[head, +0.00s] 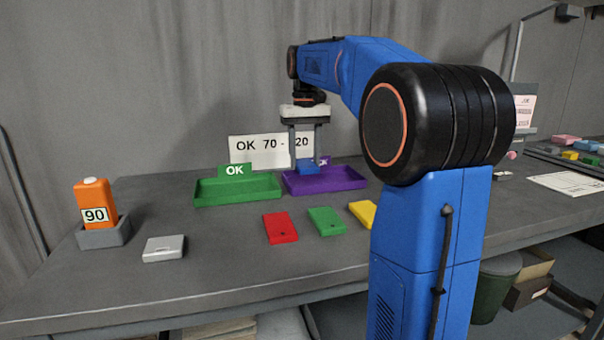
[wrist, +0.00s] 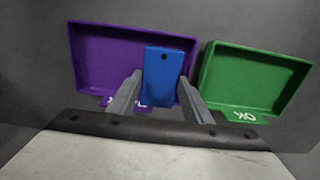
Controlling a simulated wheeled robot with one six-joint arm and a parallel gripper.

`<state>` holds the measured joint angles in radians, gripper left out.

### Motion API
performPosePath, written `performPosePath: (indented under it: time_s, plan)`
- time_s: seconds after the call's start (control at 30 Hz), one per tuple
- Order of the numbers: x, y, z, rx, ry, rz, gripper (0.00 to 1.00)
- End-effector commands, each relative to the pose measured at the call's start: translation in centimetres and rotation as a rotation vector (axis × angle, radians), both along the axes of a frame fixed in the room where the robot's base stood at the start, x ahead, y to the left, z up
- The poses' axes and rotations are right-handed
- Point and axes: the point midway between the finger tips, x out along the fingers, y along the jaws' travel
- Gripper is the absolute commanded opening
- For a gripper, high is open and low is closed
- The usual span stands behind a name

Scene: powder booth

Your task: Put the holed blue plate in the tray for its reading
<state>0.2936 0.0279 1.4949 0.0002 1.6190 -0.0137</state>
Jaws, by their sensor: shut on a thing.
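My gripper (head: 307,164) is shut on the blue plate (head: 309,168), which has a small dark hole near one end in the wrist view (wrist: 163,78). The plate is over the label side of the purple tray (head: 340,184); its height above the tray is hard to judge. The purple tray's label is mostly hidden by my gripper. The green tray (head: 238,196), marked OK, is empty, to the left. An orange gauge (head: 95,205) reading 90 stands in a grey holder at the left.
A red plate (head: 281,228), a green plate (head: 326,221) and a yellow plate (head: 362,212) lie in front of the trays. A pale grey block (head: 163,248) lies near the gauge. More coloured pieces (head: 572,148) are at the far right. The table front is clear.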

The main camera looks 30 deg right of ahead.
Motion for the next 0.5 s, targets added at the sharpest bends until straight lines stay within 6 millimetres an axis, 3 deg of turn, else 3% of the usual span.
performPosePath:
  time_s: [0.4,0.5]
  plan:
    - [0.0,0.0,-4.1,0.0,0.0,0.0,0.17]
    - [0.0,0.0,-4.3,0.0,-0.001,0.0,0.17]
